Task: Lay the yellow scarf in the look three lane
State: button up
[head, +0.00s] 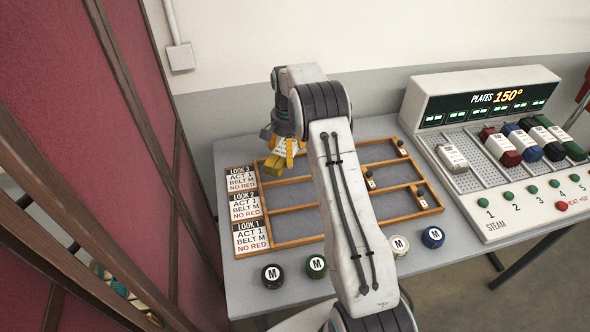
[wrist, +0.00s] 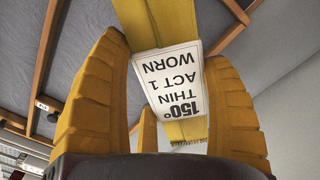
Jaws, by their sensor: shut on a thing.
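The yellow scarf (wrist: 185,128) hangs between my fingers, with a white tag (wrist: 170,82) reading 150°, THIN, ACT 1, WORN. My gripper (wrist: 170,100) has yellow ribbed fingers on both sides of it and is shut on it. In the head view my gripper (head: 286,150) is over the left end of the look three lane, the rear lane of the wooden rack (head: 297,240). The scarf (head: 273,166) shows low at the lane's left end; whether it touches the lane floor I cannot tell. My arm hides part of the lanes.
LOOK 2 (head: 245,206) and LOOK 1 (head: 258,237) cards lie in front of it. A steam plate unit (head: 485,95) holding tagged rolls stands right. A red screen (head: 130,120) is left.

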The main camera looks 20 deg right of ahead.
jog(key=w+d+r+m, duration=0.1)
jog(key=d+r+m, duration=0.2)
jog(key=d+m, duration=0.7)
jog(key=b, duration=0.2)
send_over(292, 172)
jog(key=shift+m, duration=0.3)
notch_tip(292, 172, down, 6)
jog(key=shift+f, duration=0.1)
jog(key=shift+f+p, duration=0.5)
jog(key=shift+f, duration=1.55)
jog(key=shift+f, duration=0.2)
jog(key=o, duration=1.2)
jog(key=shift+r, duration=0.1)
jog(key=shift+r, duration=0.15)
